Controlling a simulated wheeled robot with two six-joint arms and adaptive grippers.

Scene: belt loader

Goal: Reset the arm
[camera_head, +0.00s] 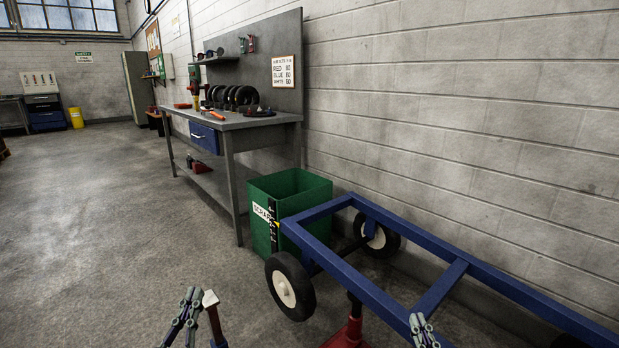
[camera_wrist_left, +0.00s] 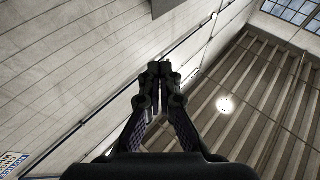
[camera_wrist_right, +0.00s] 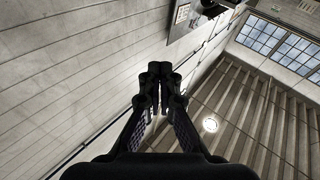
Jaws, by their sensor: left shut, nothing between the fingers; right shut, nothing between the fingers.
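My left gripper (camera_head: 190,294) shows at the bottom of the head view, left of centre, with its fingers pointing up. It is shut and empty; its fingertips also meet in the left wrist view (camera_wrist_left: 159,70). My right gripper (camera_head: 418,319) shows at the bottom right of the head view, in front of the blue frame. It is shut and empty; its closed fingertips also show in the right wrist view (camera_wrist_right: 159,70). Both wrist cameras look up at wall and ceiling. Most of both arms is out of view.
A blue wheeled frame (camera_head: 340,268) stands on the right, above a red stand (camera_head: 349,332). A green scrap bin (camera_head: 318,190) is behind it. A grey workbench (camera_head: 240,122) with tools stands along the wall. A pale-topped upright item (camera_head: 210,299) is beside my left gripper. Floor at left is clear.

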